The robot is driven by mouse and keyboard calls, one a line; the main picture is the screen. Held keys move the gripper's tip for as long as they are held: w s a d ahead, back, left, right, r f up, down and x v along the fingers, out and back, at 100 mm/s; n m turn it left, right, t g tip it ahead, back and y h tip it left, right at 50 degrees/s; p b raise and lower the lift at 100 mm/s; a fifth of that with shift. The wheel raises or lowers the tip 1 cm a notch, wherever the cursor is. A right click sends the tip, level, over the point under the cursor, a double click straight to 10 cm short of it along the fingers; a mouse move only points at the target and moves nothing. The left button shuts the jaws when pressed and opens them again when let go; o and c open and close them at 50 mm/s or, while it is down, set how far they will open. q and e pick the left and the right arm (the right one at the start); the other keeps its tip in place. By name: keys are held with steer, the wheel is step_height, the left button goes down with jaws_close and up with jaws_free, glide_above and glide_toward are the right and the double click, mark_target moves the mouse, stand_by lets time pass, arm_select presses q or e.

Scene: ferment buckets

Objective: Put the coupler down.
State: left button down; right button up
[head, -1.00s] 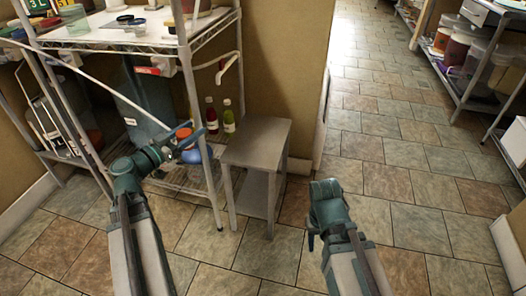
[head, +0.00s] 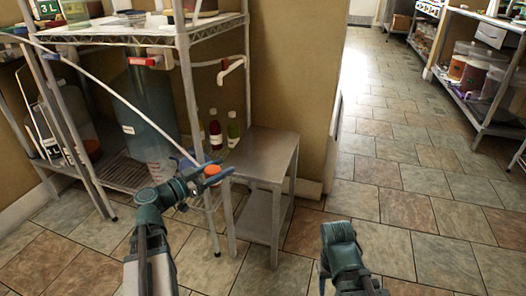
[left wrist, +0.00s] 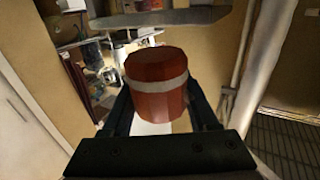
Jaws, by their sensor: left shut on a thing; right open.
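The coupler (left wrist: 157,84) is a red-brown cylinder with a pale band around it. In the left wrist view it sits between the two dark fingers of my left gripper, which is shut on it. In the head view my left gripper (head: 203,174) is in front of the wire rack, left of the small grey table. An orange-red round shape (head: 212,170) shows at its fingertips there; I cannot tell whether it is the coupler or something behind. My right gripper (head: 338,240) is open, low over the floor; its fingers are mostly hidden.
The small grey metal table (head: 264,153) has a bare top. The wire rack (head: 130,172) holds a large blue-grey vessel (head: 148,125). Tiled floor (head: 385,160) is open to the right.

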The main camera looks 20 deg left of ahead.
arm_select(q)
steer(key=x, duration=1.6)
steer(key=shift+w+d+f+b, duration=0.1)
steer(key=shift+w+f+b, duration=0.15)
steer(key=shift+f+b, duration=0.15)
steer(key=shift+r, duration=0.1)
steer(key=shift+c, duration=0.8)
jaws_free()
